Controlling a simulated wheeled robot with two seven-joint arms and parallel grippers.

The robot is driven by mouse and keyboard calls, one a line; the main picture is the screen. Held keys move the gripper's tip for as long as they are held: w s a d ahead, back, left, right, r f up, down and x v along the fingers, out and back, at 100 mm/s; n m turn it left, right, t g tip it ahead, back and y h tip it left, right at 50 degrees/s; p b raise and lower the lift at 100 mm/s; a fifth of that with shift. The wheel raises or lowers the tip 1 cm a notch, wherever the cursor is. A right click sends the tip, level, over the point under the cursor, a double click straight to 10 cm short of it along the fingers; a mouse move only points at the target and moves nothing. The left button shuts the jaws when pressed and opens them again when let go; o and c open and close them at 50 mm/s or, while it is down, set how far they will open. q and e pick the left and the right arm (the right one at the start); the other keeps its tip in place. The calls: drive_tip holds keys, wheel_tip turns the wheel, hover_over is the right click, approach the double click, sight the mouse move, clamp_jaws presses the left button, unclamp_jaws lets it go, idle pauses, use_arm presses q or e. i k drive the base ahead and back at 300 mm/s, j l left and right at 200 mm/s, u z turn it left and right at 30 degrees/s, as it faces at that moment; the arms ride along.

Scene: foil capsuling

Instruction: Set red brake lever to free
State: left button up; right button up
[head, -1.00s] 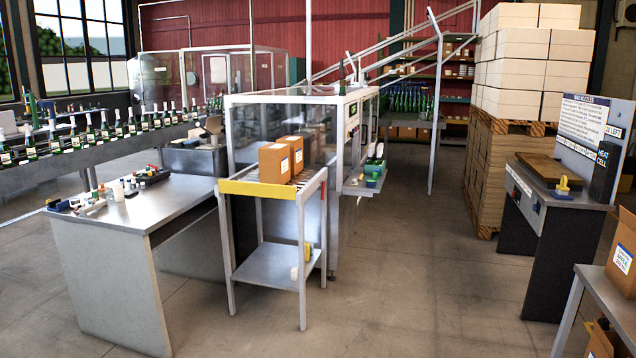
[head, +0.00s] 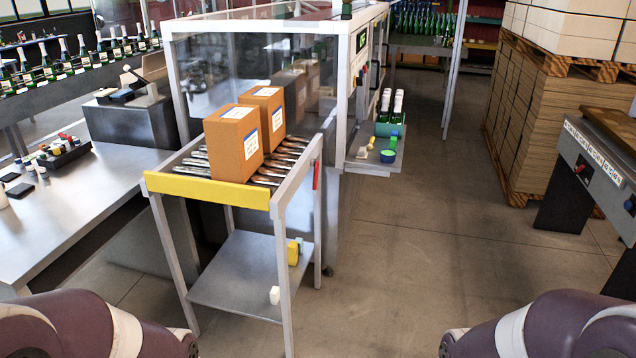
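A thin red lever (head: 316,175) hangs near upright on the right side of a metal roller cart (head: 287,201), close to its top corner. I cannot read any position marks beside it. The cart has a yellow front bar (head: 207,190), a roller top and a lower shelf. Two brown cartons, the nearer one (head: 233,143) and the farther one (head: 266,115), stand on the rollers. Parts of my two arms show at the bottom left and bottom right corners, well apart from the cart. Neither of my grippers is in view.
A glass-sided machine (head: 240,70) stands right behind the cart. Its side shelf (head: 375,160) holds bottles and a green tub. A steel table (head: 70,215) with small items is at the left. Stacked pallets (head: 530,120) stand at the right. The floor right of the cart is clear.

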sight(313, 162)
drive_tip(key=i+l, duration=0.2)
drive_tip(key=i, duration=0.25)
drive_tip(key=i+l, duration=0.2)
drive_tip(key=i, duration=0.3)
drive_tip(key=i+l+u, duration=0.1)
drive_tip(key=i, duration=0.35)
drive_tip(key=i+l, duration=0.35)
drive_tip(key=i, duration=0.15)
drive_tip(key=i+l, duration=0.25)
drive_tip(key=i, duration=0.2)
drive_tip(key=i+l, duration=0.25)
drive_tip(key=i, duration=0.2)
drive_tip(key=j+u, duration=0.05)
